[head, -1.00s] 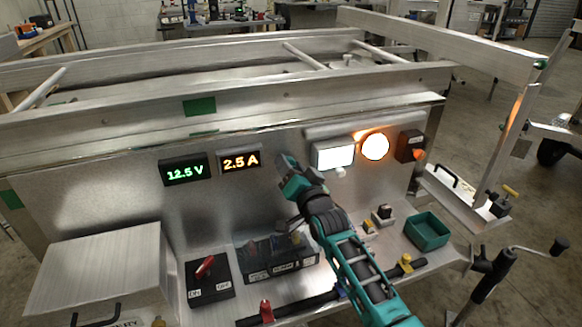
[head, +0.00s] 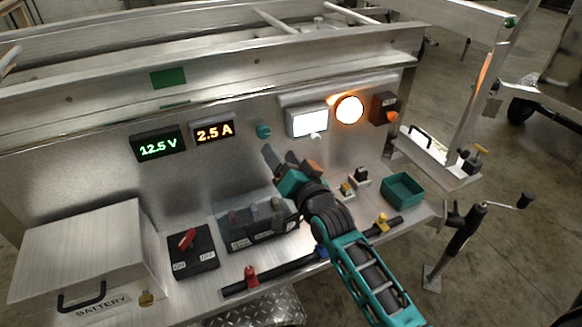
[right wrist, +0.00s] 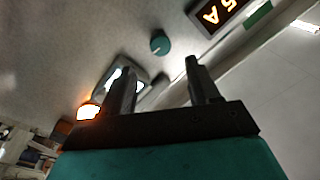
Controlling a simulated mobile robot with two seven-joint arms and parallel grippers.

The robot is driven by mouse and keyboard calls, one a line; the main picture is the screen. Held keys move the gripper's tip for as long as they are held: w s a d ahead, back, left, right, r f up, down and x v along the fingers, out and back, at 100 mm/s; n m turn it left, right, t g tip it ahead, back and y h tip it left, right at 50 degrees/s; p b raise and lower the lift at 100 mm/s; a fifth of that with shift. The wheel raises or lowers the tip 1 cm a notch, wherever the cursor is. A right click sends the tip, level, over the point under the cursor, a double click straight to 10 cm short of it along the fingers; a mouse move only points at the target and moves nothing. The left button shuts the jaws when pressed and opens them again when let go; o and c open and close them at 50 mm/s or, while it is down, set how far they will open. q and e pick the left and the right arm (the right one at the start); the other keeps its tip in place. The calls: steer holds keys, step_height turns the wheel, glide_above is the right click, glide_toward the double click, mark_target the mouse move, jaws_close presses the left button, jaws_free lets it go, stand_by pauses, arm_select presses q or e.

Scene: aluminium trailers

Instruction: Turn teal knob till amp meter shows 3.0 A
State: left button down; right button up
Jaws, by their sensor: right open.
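The teal knob (head: 264,131) sits on the upright metal panel, right of the amp meter (head: 214,132), which reads 2.5 A in orange. The knob also shows in the right wrist view (right wrist: 160,43), beyond the fingers and apart from them. Part of the amp meter shows there at the top (right wrist: 222,12). My right gripper (head: 279,157) is open and empty, below and slightly right of the knob, not touching it. Its two fingers stand apart in the right wrist view (right wrist: 160,80). My left gripper is not in view.
A voltmeter (head: 158,146) reading 12.5 V is left of the amp meter. A lit white panel (head: 307,120) and glowing orange lamp (head: 349,109) are on the right. Below are a red-handled switch box (head: 193,251), a fuse block (head: 258,224) and a teal tray (head: 403,189).

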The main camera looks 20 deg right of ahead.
steer(key=shift+s+d+f, duration=0.1)
steer(key=shift+s, duration=0.95)
steer(key=shift+s+d, duration=0.1)
steer(key=shift+s, duration=0.9)
steer(key=s+a+f+n+g, duration=0.2)
steer(key=s+f+n+g, duration=0.5)
steer(key=s+f, duration=1.1)
steer(key=shift+s+f+n+g+y, duration=0.15)
steer(key=shift+s+n+g+y, duration=0.2)
steer(key=shift+s+n, duration=0.65)
